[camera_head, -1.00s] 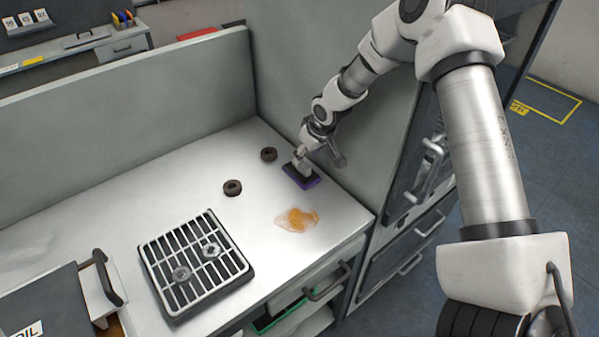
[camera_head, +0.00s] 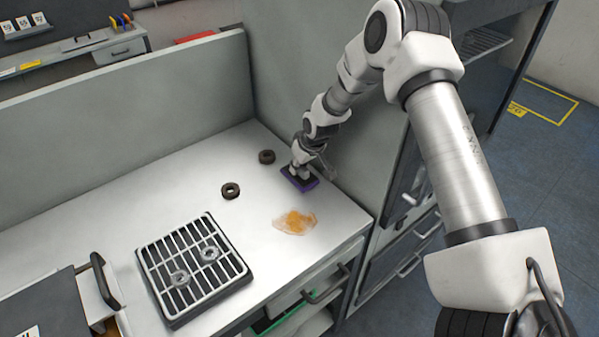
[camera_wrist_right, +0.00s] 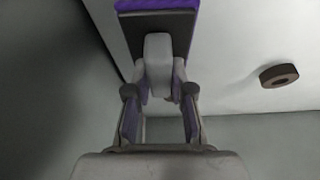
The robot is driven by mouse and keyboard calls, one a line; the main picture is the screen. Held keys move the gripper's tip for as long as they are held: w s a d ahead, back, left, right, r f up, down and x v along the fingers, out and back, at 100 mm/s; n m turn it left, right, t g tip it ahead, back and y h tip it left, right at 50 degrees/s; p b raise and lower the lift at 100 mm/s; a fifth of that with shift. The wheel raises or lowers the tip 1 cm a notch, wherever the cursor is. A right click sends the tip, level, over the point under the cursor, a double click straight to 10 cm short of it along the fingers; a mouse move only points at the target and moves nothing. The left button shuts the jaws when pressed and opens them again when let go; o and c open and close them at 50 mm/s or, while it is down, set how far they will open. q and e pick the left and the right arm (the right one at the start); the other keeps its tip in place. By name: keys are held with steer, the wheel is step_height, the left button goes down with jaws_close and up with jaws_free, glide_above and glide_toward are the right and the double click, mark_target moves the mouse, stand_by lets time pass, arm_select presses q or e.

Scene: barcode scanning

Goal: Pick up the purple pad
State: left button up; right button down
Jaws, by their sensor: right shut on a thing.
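The purple pad (camera_head: 309,185) is a flat block with a dark top and purple edge, near the back right corner of the counter, by the side wall. My right gripper (camera_head: 299,171) reaches down onto it from above and is shut on the grey grip on its top. In the right wrist view the pad (camera_wrist_right: 158,5) shows at the top, with its grey handle (camera_wrist_right: 158,60) between the fingers of the gripper (camera_wrist_right: 160,85). I cannot tell whether the pad is touching the counter. My left gripper is not in view.
An orange stain (camera_head: 295,221) lies on the counter (camera_head: 200,185) in front of the pad. Two dark rings lie nearby, one (camera_head: 231,190) left of the pad and one (camera_head: 266,157) behind it. A black-framed grate (camera_head: 193,268) with metal pieces stands front left. Grey walls close the back and right.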

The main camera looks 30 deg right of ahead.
mark_target(302, 182)
step_height(302, 182, up, 5)
steer(key=p, duration=0.4)
steer(key=shift+w+f, duration=0.1)
steer(key=shift+f, duration=0.1)
steer(key=s+p, duration=0.1)
steer(key=p, duration=0.1)
steer(key=s+a+p, duration=0.1)
steer(key=p, duration=0.2)
steer(key=s+p, duration=0.1)
steer(key=p, duration=0.2)
steer(key=shift+s+a+r, duration=0.15)
steer(key=shift+s+r, duration=0.15)
steer(key=shift+r, duration=0.1)
steer(key=s+a, duration=0.1)
steer(key=s, duration=0.2)
steer(key=s+a+p, duration=0.1)
steer(key=s, duration=0.3)
steer(key=s+a, duration=0.1)
steer(key=s, duration=0.2)
steer(key=shift+s+a+f, duration=0.25)
steer(key=shift+s+a, duration=0.3)
steer(key=shift+s, duration=0.25)
steer(key=c, duration=1.8)
jaws_free()
steer(key=shift+c, duration=0.2)
jaws_close()
